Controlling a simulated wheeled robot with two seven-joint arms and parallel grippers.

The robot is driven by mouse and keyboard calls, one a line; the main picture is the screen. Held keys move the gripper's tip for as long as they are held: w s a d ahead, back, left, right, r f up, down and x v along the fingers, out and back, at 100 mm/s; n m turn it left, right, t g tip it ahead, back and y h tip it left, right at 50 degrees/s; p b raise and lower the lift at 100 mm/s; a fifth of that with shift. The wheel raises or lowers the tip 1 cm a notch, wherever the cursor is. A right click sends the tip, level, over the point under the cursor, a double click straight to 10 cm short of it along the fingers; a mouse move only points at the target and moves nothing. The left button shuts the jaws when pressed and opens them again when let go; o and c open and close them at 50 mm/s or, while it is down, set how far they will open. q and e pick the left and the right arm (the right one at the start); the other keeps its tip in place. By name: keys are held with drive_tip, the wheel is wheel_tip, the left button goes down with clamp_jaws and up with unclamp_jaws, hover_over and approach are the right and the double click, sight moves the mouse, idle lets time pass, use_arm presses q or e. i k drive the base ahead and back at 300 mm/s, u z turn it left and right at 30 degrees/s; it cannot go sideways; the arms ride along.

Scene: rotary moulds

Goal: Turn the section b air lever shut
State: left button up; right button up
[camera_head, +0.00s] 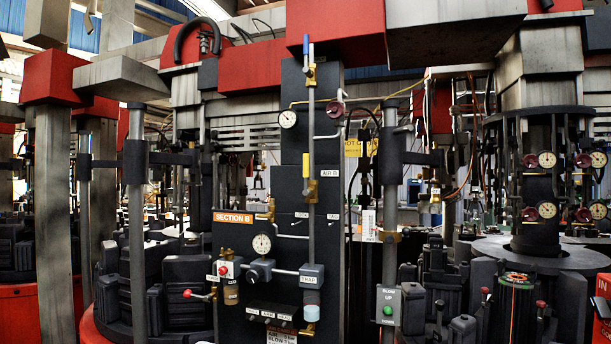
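The SECTION B panel (345,255) stands dark and upright at the centre, with an orange SECTION B sign (233,217). A brass valve (311,191) sits on its vertical pipe beside the AIR B label (329,173). Higher on the same pipe is another brass valve (311,76) with a blue-tipped lever (306,46), also upright. Neither of my grippers is in view.
Gauges (288,118) (262,244), a red knob (335,109) and a regulator (261,270) crowd the panel. A grey post (389,200) with a green-button box (387,308) stands right of it. Dark moulds (184,290) and a grey post (136,200) lie left.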

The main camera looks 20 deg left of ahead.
sight(307, 192)
drive_tip(key=z, duration=3.4)
drive_tip(key=k, duration=2.5)
drive_tip(key=u, duration=1.65)
